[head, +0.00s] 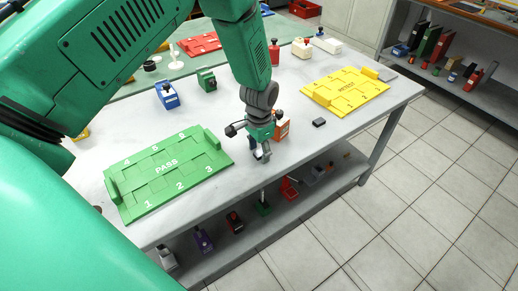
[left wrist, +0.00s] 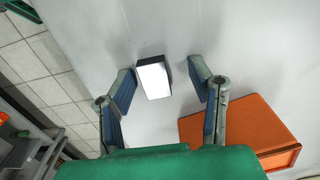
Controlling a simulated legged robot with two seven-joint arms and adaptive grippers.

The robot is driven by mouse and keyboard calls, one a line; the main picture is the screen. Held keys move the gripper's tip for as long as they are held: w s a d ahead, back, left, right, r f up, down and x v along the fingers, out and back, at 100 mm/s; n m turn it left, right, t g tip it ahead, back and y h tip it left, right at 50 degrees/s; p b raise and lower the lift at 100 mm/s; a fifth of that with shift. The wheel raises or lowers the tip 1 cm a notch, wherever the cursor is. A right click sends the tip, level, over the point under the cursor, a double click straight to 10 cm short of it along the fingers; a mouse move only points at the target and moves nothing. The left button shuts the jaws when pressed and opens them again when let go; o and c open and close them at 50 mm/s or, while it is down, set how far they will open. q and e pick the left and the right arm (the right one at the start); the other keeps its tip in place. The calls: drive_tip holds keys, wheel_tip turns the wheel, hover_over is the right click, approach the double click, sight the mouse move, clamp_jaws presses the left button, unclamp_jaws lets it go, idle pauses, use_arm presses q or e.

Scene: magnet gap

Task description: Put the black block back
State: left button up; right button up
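My left gripper (head: 262,154) points down near the front edge of the white table. In the left wrist view its two fingers (left wrist: 160,85) are open, one on each side of a small block (left wrist: 154,80). This block has a bright white upper face and dark sides, and a gap shows on both sides of it. In the head view the gripper mostly hides it. Another small black block (head: 319,122) lies flat on the table to the right of the gripper. My right gripper is not in view.
An orange block (head: 282,127) stands close beside the gripper; it also shows in the left wrist view (left wrist: 235,130). A green PASS tray (head: 125,205) lies to the left, a yellow tray (head: 322,93) to the right. Blue (head: 167,96) and green (head: 207,81) items stand behind.

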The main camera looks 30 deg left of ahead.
sight(259, 151)
use_arm(q)
drive_tip(key=shift+d, duration=0.2)
drive_tip(key=shift+a, duration=0.25)
drive_tip(key=shift+a+r, duration=0.1)
drive_tip(key=shift+r, duration=0.1)
wheel_tip(259, 151, up, 12)
drive_tip(key=p, duration=0.1)
idle(0.5)
